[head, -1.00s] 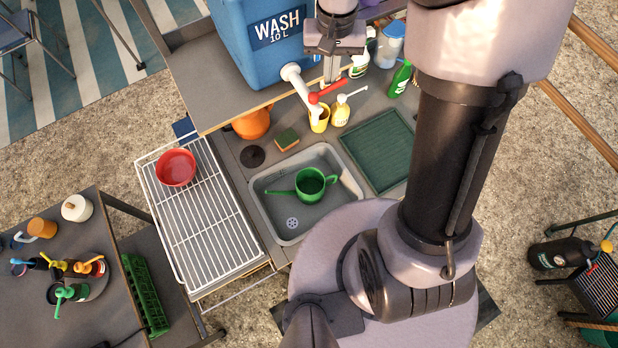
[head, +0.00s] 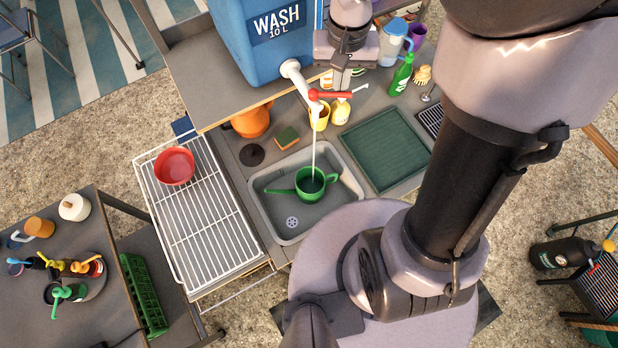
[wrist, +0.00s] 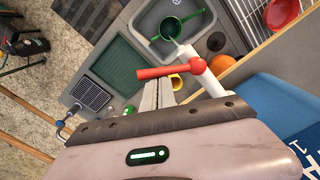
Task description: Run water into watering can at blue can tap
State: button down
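The blue can (head: 245,45) marked "WASH 10 L" stands on a shelf, its white tap (head: 298,80) pointing over the sink. The tap's red lever (head: 328,95) points right in the head view; it also shows in the wrist view (wrist: 165,71). A thin stream of water runs from the spout into the green watering can (head: 311,184), which stands upright in the sink and shows in the wrist view (wrist: 170,27). My gripper (head: 342,86) has its fingers together, empty, right beside the lever; I cannot tell if they touch it.
The grey sink (head: 262,210) holds the can. A yellow cup (head: 319,118), a yellow bottle (head: 340,112) and a sponge (head: 287,138) stand behind it. A green mat (head: 385,150) lies right; a rack with a red bowl (head: 175,166) is left.

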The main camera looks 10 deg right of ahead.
jog(key=shift+s+d, duration=0.2)
jog(key=shift+s, duration=0.9)
jog(key=r+p, duration=0.4)
jog(key=r, duration=0.1)
jog(key=shift+w, duration=0.2)
jog(key=shift+f, duration=0.2)
jog(key=shift+s+a+b, duration=0.15)
jog(key=shift+a+b, duration=0.05)
jog(key=shift+b, duration=0.15)
jog(key=s+a, duration=0.2)
jog(key=s, duration=0.1)
jog(key=s+a+b, duration=0.1)
jog(key=shift+s, duration=0.3)
notch_tip(320, 180, down, 4)
jog(key=b, duration=0.4)
jog(key=shift+s+f, duration=0.1)
jog(key=shift+f, duration=0.15)
